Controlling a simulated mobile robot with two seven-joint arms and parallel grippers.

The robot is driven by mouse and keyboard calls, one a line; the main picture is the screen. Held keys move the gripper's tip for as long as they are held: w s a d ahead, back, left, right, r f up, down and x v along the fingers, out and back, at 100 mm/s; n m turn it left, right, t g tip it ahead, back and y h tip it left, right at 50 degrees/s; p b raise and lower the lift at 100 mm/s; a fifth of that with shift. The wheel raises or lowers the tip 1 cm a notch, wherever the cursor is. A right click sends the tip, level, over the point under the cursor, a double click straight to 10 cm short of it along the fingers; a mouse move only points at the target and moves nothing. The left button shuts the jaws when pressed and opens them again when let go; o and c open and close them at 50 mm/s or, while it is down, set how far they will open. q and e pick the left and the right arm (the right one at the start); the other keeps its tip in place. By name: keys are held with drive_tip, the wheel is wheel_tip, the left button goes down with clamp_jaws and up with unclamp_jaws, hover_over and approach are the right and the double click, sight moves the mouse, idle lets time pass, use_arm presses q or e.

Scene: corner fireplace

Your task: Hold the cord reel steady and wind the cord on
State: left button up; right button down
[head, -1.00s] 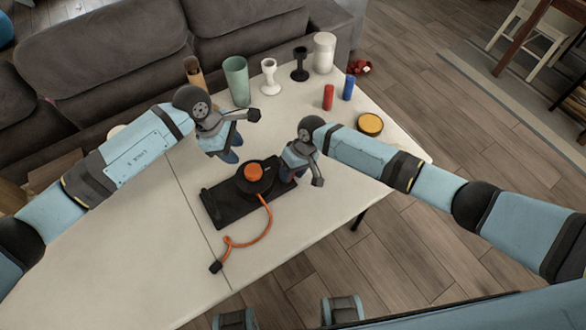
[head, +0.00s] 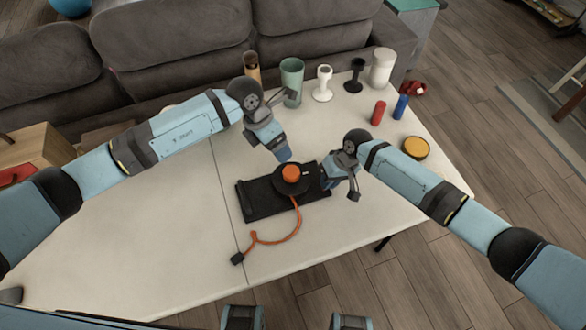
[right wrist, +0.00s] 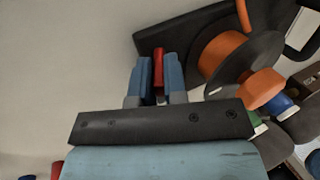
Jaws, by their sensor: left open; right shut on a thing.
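The cord reel is a black disc (head: 307,182) with an orange knob (head: 290,172) on top, standing on a black base plate (head: 256,201) on the table. Its orange hub (right wrist: 222,53) shows in the right wrist view. An orange cord (head: 298,222) curves from it across the table to a black end piece (head: 237,258). My right gripper (head: 326,184) is at the reel's right side. In the right wrist view it is shut on a red tab (right wrist: 158,68) beside the base. My left gripper (head: 284,156) is open, just behind the knob, with no visible contact.
A green cup (head: 291,80), white goblet (head: 323,84), black goblet (head: 354,76) and white jar (head: 381,67) stand along the back. Red (head: 378,112) and blue (head: 401,107) cylinders and a yellow-topped tin (head: 416,148) are at right. The table's left part is clear.

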sight(293, 172)
use_arm(q)
drive_tip(key=d+f+n, duration=0.1)
drive_tip(key=f+n, duration=0.2)
drive_tip(key=n, duration=0.5)
drive_tip(key=d+f+n, duration=0.1)
drive_tip(key=f+n, duration=0.2)
drive_tip(key=n, duration=0.6)
drive_tip(key=s+d+f+n, duration=0.1)
drive_tip(key=d+f+n, duration=0.1)
drive_tip(key=n, duration=0.6)
drive_tip(key=shift+f+n, duration=0.4)
drive_tip(key=shift+f, duration=0.4)
drive_tip(key=shift+c, duration=0.2)
drive_tip(key=c, duration=0.9)
